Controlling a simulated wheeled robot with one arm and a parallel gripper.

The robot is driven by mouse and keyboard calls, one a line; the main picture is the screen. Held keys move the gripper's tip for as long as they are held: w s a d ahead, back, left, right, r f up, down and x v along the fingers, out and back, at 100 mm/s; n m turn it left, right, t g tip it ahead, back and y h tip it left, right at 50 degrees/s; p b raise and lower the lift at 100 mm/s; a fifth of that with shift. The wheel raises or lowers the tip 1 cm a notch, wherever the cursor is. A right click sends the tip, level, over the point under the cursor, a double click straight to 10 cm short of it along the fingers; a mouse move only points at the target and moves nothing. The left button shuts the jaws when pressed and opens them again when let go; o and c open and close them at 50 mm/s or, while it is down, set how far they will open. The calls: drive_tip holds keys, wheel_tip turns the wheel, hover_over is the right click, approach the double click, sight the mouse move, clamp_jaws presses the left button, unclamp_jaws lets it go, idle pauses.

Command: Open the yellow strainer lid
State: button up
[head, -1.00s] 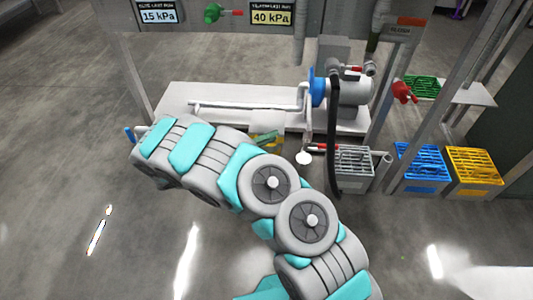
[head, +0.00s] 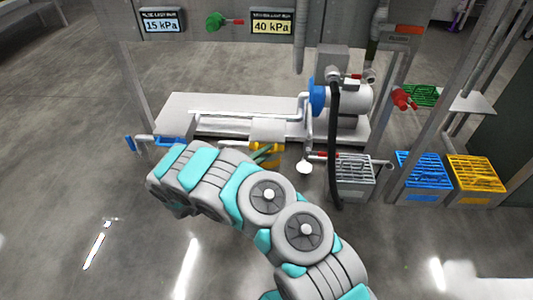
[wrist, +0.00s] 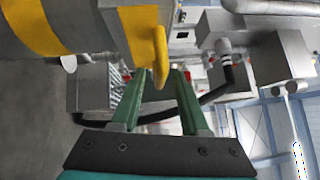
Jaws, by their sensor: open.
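The yellow strainer (head: 268,131) is a grey body with yellow bands, in the middle of the bench front in the head view; my arm partly hides it. In the wrist view its grey and yellow body (wrist: 92,40) fills the upper left. A yellow bar-like handle (wrist: 159,42) hangs from it and reaches between my green fingers. My gripper (wrist: 161,78) is open around this handle; I cannot tell whether either finger touches it. In the head view my gripper (head: 264,154) is small and partly behind my arm.
A blue-marked strainer (head: 170,141) stands left of the yellow one. A pump (head: 345,97), a black hose (head: 334,150) and a red-handled valve (head: 322,156) are to the right. Grey (head: 354,177), blue (head: 423,170) and yellow (head: 474,173) crates stand farther right. The near floor is open.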

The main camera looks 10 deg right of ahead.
drive_tip(key=shift+w+d, duration=0.2)
drive_tip(key=shift+d, duration=0.2)
drive_tip(key=shift+c, duration=0.3)
clamp_jaws()
idle(0.9)
